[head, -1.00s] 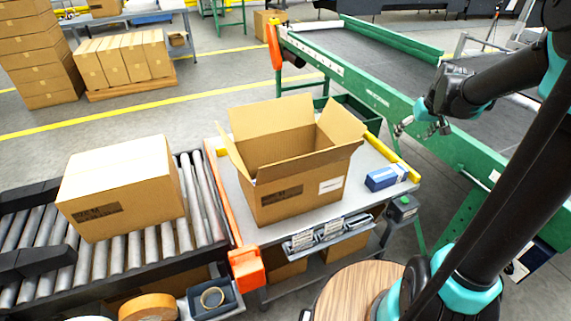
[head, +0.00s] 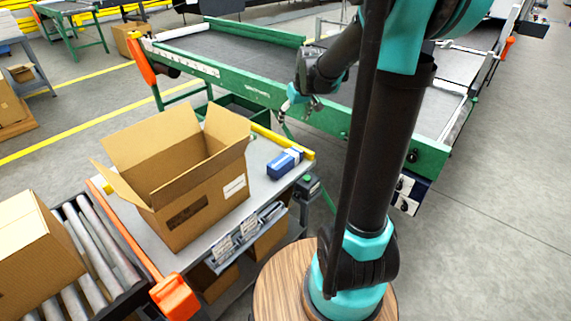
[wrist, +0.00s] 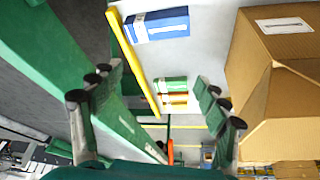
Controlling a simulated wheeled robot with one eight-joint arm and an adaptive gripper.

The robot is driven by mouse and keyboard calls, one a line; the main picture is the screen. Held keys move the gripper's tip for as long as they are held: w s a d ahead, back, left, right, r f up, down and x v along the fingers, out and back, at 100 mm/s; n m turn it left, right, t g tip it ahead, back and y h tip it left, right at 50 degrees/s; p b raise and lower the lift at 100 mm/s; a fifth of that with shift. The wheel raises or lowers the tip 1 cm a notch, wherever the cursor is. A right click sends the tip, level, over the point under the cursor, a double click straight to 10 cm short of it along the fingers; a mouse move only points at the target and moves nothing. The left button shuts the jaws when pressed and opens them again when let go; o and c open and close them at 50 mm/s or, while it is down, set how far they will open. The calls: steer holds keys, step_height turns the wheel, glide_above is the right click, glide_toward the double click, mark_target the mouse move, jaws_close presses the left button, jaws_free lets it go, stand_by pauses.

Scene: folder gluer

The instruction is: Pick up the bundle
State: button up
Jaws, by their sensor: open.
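The bundle (head: 284,162) is a blue block with a white band, lying on the grey table near its right end, beside the yellow rail. In the wrist view the bundle (wrist: 160,25) is at the top, beyond the fingertips. My gripper (head: 302,106) is above and behind the bundle, near the green conveyor frame, and does not touch it. In the wrist view my gripper (wrist: 157,80) has its fingers wide apart with nothing held. Between them, farther off, show a green item (wrist: 172,84) and a yellow-orange item (wrist: 173,99); I cannot tell what they are.
An open cardboard box (head: 195,207) stands on the table left of the bundle. The yellow rail (wrist: 132,62) edges the table. A green-framed conveyor (head: 240,83) runs behind it. A closed carton (head: 30,255) sits on rollers at left. Clear floor lies at right.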

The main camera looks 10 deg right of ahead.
steer(key=n+g+h, duration=0.2)
steer(key=n+h, duration=0.3)
steer(key=n, duration=1.7)
glide_toward(284, 158)
steer(key=shift+n+t, duration=0.3)
steer(key=x, duration=1.1)
steer(key=shift+s+d+f, duration=0.1)
steer(key=shift+s+f, duration=0.1)
steer(key=shift+s, duration=0.05)
steer(key=shift+c, duration=0.5)
steer(key=c, duration=1.4)
